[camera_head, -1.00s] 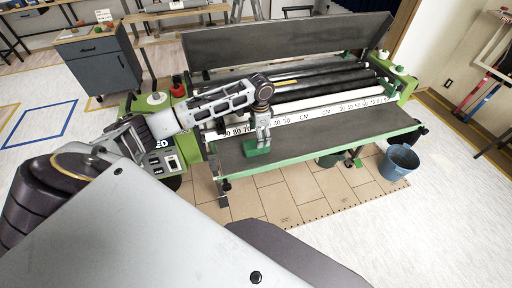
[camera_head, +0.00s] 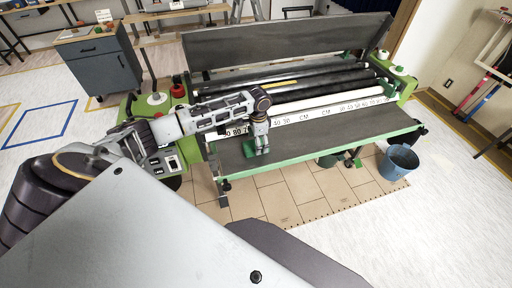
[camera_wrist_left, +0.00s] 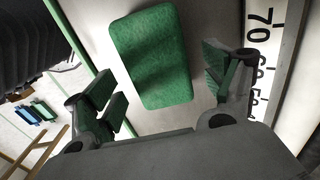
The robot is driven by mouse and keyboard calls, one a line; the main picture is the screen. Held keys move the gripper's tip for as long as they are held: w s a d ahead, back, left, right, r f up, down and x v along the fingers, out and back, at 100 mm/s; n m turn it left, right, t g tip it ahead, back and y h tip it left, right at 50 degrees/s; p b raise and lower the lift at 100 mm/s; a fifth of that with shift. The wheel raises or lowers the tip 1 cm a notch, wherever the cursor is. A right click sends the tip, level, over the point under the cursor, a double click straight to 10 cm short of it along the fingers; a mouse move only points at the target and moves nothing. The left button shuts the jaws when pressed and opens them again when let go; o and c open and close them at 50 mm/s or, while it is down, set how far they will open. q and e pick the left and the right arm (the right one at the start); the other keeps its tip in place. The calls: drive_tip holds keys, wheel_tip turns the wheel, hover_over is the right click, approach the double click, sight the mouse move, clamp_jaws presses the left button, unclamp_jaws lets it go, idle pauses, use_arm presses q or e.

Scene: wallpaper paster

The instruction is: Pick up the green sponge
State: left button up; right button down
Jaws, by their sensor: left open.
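The green sponge (camera_head: 248,150) lies flat on the dark table of the pasting machine, near its front left part. My left gripper (camera_head: 259,144) points down over the sponge and covers part of it in the head view. In the left wrist view the sponge (camera_wrist_left: 152,55) lies ahead between the two spread fingers of my left gripper (camera_wrist_left: 165,88). The fingers have green pads and are open, with visible gaps between them and the sponge. How much height is left between fingertips and table is hard to tell. My right gripper is not in view.
A white ruler strip (camera_head: 310,118) and black rollers (camera_head: 330,85) run behind the sponge. An upright dark panel (camera_head: 290,45) stands at the back. The table (camera_head: 350,128) is clear to the right. A blue bucket (camera_head: 398,162) stands on the floor at right.

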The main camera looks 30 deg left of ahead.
use_arm(q)
drive_tip(key=shift+f, duration=1.05)
drive_tip(key=shift+c, duration=0.4)
drive_tip(key=c, duration=0.9)
